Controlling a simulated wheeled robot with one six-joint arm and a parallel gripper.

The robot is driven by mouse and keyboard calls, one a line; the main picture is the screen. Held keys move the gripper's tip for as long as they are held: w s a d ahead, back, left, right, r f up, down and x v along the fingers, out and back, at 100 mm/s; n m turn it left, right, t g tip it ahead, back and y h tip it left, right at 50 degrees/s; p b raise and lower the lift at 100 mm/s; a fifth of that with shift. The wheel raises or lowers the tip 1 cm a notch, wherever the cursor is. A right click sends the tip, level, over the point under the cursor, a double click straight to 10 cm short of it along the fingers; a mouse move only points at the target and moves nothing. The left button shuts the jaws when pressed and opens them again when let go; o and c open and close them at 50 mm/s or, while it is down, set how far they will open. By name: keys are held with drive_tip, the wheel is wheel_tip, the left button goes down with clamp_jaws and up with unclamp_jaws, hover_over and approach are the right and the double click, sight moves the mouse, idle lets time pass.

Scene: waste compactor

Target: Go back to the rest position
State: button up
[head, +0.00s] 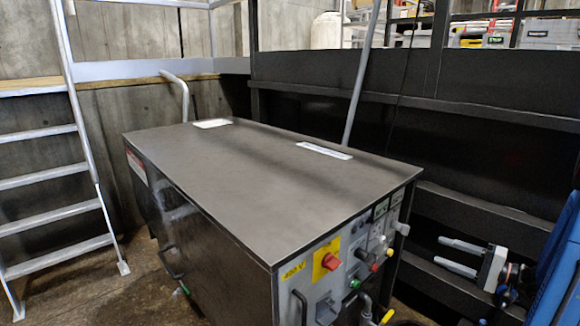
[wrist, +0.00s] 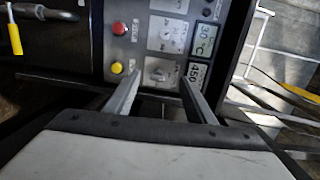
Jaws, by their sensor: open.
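My gripper (head: 459,257) is at the right in the head view, its two grey fingers spread apart and pointing left toward the compactor's control end. Nothing is between the fingers. In the wrist view, the open gripper (wrist: 158,92) faces the control panel (wrist: 172,40), which has a red button (wrist: 118,28), a yellow button (wrist: 116,68), a rotary switch and two small displays. The fingertips look apart from the panel, though the exact gap is hard to tell. The compactor (head: 260,180) is a dark metal cabinet with a flat top; its panel carries a red switch on a yellow plate (head: 326,260).
A metal ladder (head: 80,150) stands at the left. A dark wall with ledges (head: 450,110) runs behind and right of the compactor. Pipes and a yellow-handled lever (wrist: 15,38) stick out beside the panel. The compactor's top is clear except for two pale labels.

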drive_tip(key=s+a+r+n+g, duration=0.1)
drive_tip(key=s+a+n+g, duration=0.15)
drive_tip(key=a, duration=0.45)
drive_tip(key=s+a+r+n+g+h, duration=0.15)
drive_tip(key=s+a+g, duration=0.25)
drive_tip(key=a, duration=0.4)
drive_tip(key=s+a+r+n+g, duration=0.1)
drive_tip(key=s+a+g, duration=0.25)
drive_tip(key=a, duration=0.35)
drive_tip(key=s+a+r+n+t+h, duration=0.1)
drive_tip(key=s+r+n+h, duration=0.1)
drive_tip(key=s+h, duration=0.3)
drive_tip(key=s+a+r+n+t+h, duration=0.1)
drive_tip(key=s+h, duration=0.4)
drive_tip(key=s, duration=0.6)
drive_tip(key=shift+a+r+n, duration=0.4)
drive_tip(key=shift+r+n, duration=0.3)
drive_tip(key=shift+s, duration=0.1)
